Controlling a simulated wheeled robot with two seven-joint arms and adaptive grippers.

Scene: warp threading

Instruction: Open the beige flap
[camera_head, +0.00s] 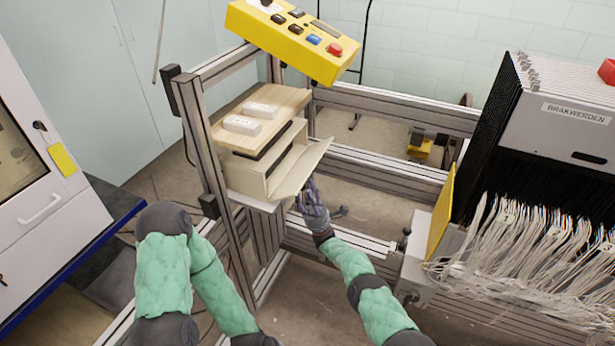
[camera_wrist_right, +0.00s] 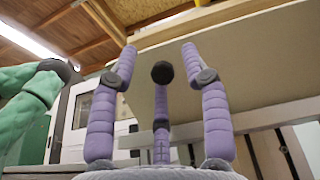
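The beige flap (camera_head: 303,168) is on the front of a beige box (camera_head: 247,176) under a wooden shelf board. It stands tilted outward from the box, with a gap into the box showing above it. My right gripper (camera_head: 309,190) is at the flap's outer side, near its lower right edge. In the right wrist view my right gripper's purple fingers (camera_wrist_right: 160,62) are spread apart with nothing between them. A broad beige surface, apparently the flap (camera_wrist_right: 245,65), fills the space behind the fingers; contact cannot be told. My left gripper is not in view.
Two white blocks (camera_head: 242,125) lie on the wooden board (camera_head: 282,99). A yellow control box (camera_head: 290,38) is above. Metal frame posts (camera_head: 207,150) and rails (camera_head: 375,172) surround the box. A machine with many white threads (camera_head: 520,250) stands at the right.

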